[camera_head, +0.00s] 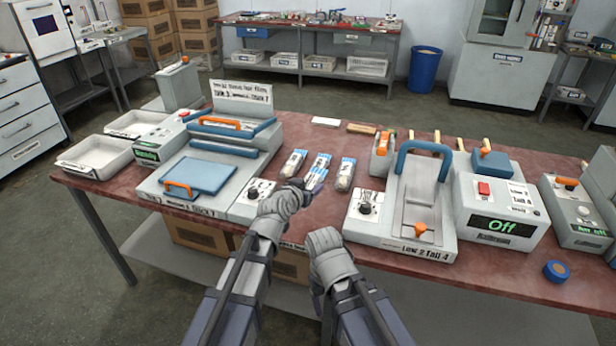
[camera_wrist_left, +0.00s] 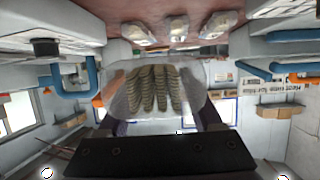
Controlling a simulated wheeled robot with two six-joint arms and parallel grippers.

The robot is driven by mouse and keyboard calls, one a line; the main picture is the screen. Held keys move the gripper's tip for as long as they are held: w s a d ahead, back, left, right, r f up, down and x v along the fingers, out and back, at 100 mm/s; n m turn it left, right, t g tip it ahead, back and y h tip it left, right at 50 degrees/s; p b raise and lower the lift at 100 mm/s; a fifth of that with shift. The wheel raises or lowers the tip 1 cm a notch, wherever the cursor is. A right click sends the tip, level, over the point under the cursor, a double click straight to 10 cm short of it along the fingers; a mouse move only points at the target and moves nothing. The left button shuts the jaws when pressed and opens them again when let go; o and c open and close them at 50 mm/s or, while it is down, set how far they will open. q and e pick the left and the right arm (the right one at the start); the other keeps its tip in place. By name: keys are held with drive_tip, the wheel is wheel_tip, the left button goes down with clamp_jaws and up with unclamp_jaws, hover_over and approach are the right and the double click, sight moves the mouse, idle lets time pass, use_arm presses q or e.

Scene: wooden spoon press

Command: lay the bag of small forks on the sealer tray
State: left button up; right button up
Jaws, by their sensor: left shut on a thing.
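My left gripper (camera_head: 312,184) is shut on a clear bag of small forks (camera_wrist_left: 155,92), held above the table between the two machines. In the left wrist view several ribbed, tan pieces show through the bag, between the two dark fingers. The left machine looks like the sealer; its flat blue tray (camera_head: 203,172) has an orange handle at the front and lies bare, left of my left gripper. My right arm ends near the table's front edge; its fingers are hidden.
Other clear bags (camera_head: 294,162) (camera_head: 345,173) lie on the red table around the held one. A grey press (camera_head: 420,190) with a blue lever stands right, beside a box reading "Off" (camera_head: 500,212). White bins (camera_head: 95,157) stand at the left end. A blue tape roll (camera_head: 557,271) lies front right.

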use_arm(q)
wheel_tip(320, 180, up, 9)
drive_tip(key=p, duration=0.9)
hover_over(308, 217)
drive_tip(key=shift+r, duration=0.1)
wheel_tip(308, 217, down, 9)
drive_tip(key=b, duration=0.9)
drive_tip(key=shift+f, duration=0.2)
wheel_tip(308, 217, down, 5)
drive_tip(key=b, duration=0.5)
wheel_tip(308, 217, down, 4)
drive_tip(key=b, duration=0.4)
drive_tip(key=shift+f+b, duration=0.25)
drive_tip(key=shift+b, duration=0.15)
drive_tip(key=shift+f, duration=0.2)
drive_tip(key=o, duration=1.3)
